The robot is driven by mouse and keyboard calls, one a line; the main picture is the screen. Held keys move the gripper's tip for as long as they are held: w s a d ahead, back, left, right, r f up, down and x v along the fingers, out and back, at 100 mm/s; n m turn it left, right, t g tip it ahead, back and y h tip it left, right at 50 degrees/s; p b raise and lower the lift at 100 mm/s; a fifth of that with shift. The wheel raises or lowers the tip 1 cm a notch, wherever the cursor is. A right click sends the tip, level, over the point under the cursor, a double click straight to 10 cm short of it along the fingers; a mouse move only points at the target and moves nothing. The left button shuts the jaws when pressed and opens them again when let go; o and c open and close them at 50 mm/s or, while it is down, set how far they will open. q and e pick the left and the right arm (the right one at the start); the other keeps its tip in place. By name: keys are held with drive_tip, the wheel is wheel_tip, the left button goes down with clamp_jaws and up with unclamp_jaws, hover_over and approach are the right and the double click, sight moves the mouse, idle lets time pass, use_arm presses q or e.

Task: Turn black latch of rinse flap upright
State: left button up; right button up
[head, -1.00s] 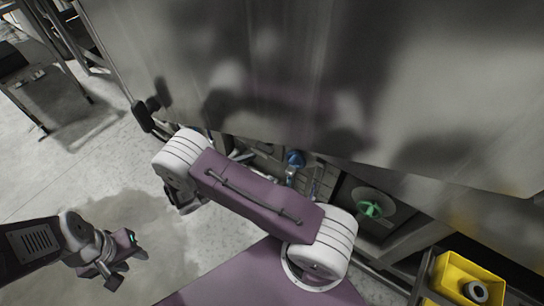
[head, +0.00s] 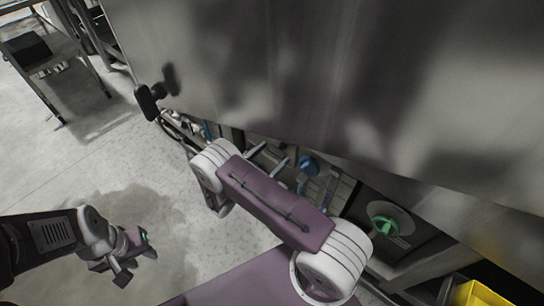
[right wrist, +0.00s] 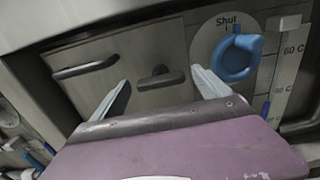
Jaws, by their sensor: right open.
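In the right wrist view a dark latch (right wrist: 161,79) lies about level on a grey metal flap (right wrist: 145,54). It has a short bar with a rounded hub in its middle. My right gripper (right wrist: 159,76) is open, its two pale fingers pointing at the flap on either side of the latch. Nothing is between the fingers except the view of the latch; I cannot tell whether they touch the flap.
A grey bar handle (right wrist: 85,68) is left of the latch. A blue knob (right wrist: 235,57) marked "Shut" is close to the right finger. In the head view are a green knob (head: 385,226), a yellow bin (head: 478,293) and a large overhanging steel panel (head: 330,80).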

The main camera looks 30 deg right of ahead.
drive_tip(key=c, duration=1.4)
drive_tip(key=shift+o, duration=0.2)
drive_tip(key=n+p, duration=0.1)
drive_tip(key=n, duration=0.3)
drive_tip(key=n+p, duration=0.1)
drive_tip(key=n, duration=0.3)
drive_tip(key=shift+w+n, duration=0.1)
drive_tip(key=shift+n, duration=0.3)
drive_tip(key=n, duration=0.4)
drive_tip(key=shift+f, duration=0.1)
drive_tip(key=shift+w+f+n, duration=0.1)
drive_tip(key=shift+f+n, duration=0.05)
drive_tip(key=shift+n, duration=2.35)
